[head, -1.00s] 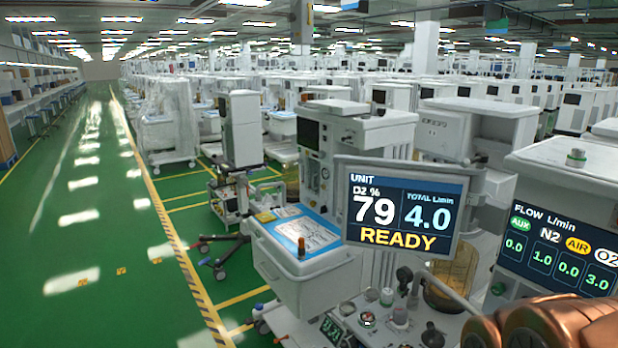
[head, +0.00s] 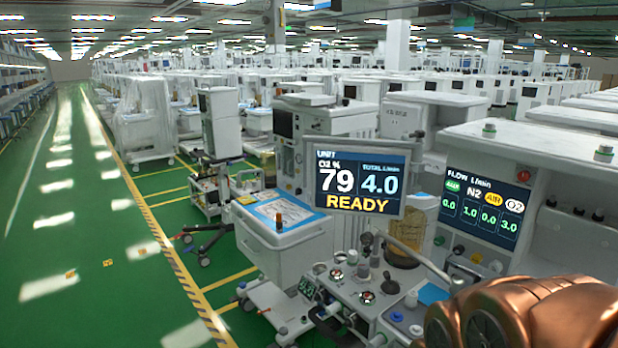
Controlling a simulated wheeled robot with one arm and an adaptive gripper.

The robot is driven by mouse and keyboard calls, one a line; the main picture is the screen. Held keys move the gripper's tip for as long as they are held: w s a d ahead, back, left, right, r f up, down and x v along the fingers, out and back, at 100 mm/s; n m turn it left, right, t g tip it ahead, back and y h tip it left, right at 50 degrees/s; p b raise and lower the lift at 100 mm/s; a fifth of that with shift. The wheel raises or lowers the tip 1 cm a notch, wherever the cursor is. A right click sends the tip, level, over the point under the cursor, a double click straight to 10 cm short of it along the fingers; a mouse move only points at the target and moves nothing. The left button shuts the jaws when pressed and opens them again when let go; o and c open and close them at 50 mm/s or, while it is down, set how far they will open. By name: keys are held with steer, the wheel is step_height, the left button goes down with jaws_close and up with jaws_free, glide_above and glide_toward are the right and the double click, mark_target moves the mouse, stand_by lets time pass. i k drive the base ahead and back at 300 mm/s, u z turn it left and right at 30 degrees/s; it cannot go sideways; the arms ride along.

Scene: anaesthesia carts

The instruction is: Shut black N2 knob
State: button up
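The anaesthesia machine's flow panel (head: 487,208) is at the right in the head view. It reads AUX 0.0, N2 1.0, AIR 0.0 and O2 3.0. A row of small knobs runs below its screen. The black N2 knob (head: 458,250) is second from the left, beside a green knob (head: 439,240). A white knob (head: 495,266) is at the right end of the row. My gripper is not in view; only a copper-coloured part of my arm shows at the lower right, below the panel.
A monitor (head: 360,216) left of the panel shows O2 79 %, total 4.0 and READY. Below it is a worktop (head: 345,290) with several knobs and fittings. A grey hose arches between worktop and panel. Green floor (head: 80,240) is clear at the left.

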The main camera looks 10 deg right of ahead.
mark_target(458, 249)
steer(key=u, duration=0.65)
steer(key=i, duration=1.6)
steer(key=z, duration=0.8)
steer(key=i, duration=0.35)
steer(key=z, duration=1.8)
steer(key=k, duration=0.85)
steer(key=z, duration=0.45)
